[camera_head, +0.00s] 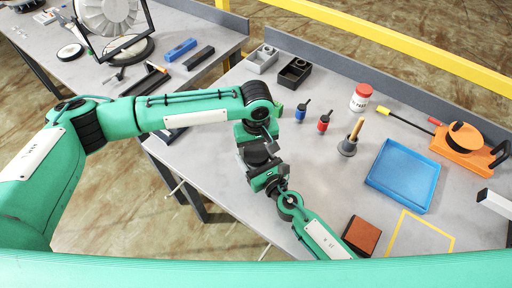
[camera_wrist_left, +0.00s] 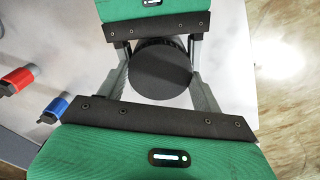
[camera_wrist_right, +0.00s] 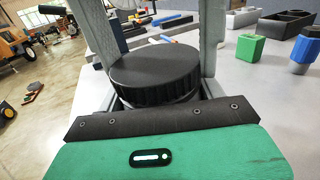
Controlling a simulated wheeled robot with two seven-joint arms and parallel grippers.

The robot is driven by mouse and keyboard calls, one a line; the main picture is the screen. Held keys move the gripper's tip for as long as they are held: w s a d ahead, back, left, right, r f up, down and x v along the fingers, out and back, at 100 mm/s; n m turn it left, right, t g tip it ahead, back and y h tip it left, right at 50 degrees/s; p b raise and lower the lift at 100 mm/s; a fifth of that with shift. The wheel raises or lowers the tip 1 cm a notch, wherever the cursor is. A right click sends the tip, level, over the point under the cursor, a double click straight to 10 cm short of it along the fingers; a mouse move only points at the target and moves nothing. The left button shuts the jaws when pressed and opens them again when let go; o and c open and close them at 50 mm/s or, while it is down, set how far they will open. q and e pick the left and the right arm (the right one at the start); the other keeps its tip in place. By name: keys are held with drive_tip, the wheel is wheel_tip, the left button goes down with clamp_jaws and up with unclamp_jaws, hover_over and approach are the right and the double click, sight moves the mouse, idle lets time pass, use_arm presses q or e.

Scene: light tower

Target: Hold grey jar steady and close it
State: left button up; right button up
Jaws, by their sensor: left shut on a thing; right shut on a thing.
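The black round lid (camera_wrist_right: 155,72) sits over the grey jar (camera_wrist_right: 178,99), and only a sliver of the jar shows beneath it in the right wrist view. The lid's flat top also shows in the left wrist view (camera_wrist_left: 163,72). My left gripper (camera_wrist_left: 160,78) reaches in from above, its fingers on both sides of the lid and shut on it. My right gripper (camera_wrist_right: 157,98) is lower, shut on the jar body. In the head view both grippers meet around a dark lid (camera_head: 258,153) at the table's left edge; most of the jar is hidden.
Blue (camera_head: 301,111) and red (camera_head: 323,123) small bottles stand right of the grippers. A brown block (camera_head: 361,236) lies near my right arm.

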use_arm(q)
drive_tip(key=m, duration=0.3)
drive_tip(key=o, duration=1.1)
drive_tip(key=shift+r, duration=2.3)
drive_tip(key=shift+c, duration=0.4)
